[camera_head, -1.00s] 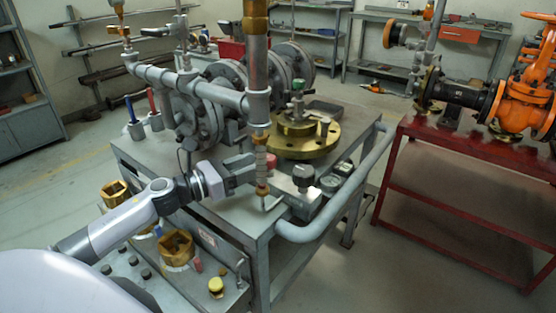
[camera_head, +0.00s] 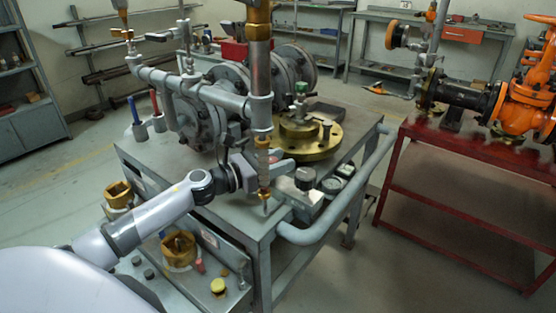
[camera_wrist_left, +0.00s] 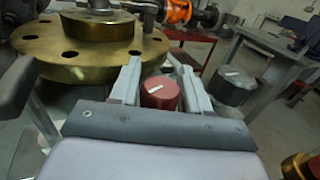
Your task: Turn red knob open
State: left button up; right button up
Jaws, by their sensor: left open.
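The red knob (camera_wrist_left: 160,93) shows in the left wrist view, with a white line on its top lying nearly across the picture. My left gripper (camera_wrist_left: 160,82) is open, with one finger on each side of the knob. A gap shows on the finger sides, and I cannot tell whether either finger touches it. In the head view my left gripper (camera_head: 278,165) is over the near edge of the grey bench, by the vertical pipe. The pipe and gripper mostly hide the red knob there. My right gripper is not in view.
A black knob (camera_wrist_left: 232,88) stands right of the red one. A brass flange (camera_head: 310,142) sits close behind the gripper.

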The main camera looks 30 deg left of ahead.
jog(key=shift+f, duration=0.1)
pick_arm(q)
jog(key=c, duration=0.7)
jog(key=shift+r+n+t+y+p, duration=0.15)
jog(key=shift+n+t+y+p, duration=0.25)
jog(key=shift+n+y+p, duration=0.35)
jog(key=n+y+p, duration=0.1)
jog(key=y+p, duration=0.1)
jog(key=y, duration=0.1)
jog(key=shift+w+a+n+t, duration=0.1)
jog(key=shift+a+n+t, duration=0.05)
jog(key=shift+n+t, duration=0.25)
jog(key=n+y+p, duration=0.1)
jog(key=y+p, duration=0.1)
jog(key=shift+a+n+y, duration=0.15)
jog(key=shift+n+y, duration=0.1)
jog(key=shift+y, duration=0.1)
jog(key=shift+a+n+y+p, duration=0.1)
jog(key=shift+n+y+p, duration=0.3)
jog(key=shift+y, duration=0.6)
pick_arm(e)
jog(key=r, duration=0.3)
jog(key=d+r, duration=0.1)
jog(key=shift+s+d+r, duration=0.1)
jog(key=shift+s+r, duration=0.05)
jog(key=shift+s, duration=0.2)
pick_arm(q)
jog(key=shift+n, duration=0.3)
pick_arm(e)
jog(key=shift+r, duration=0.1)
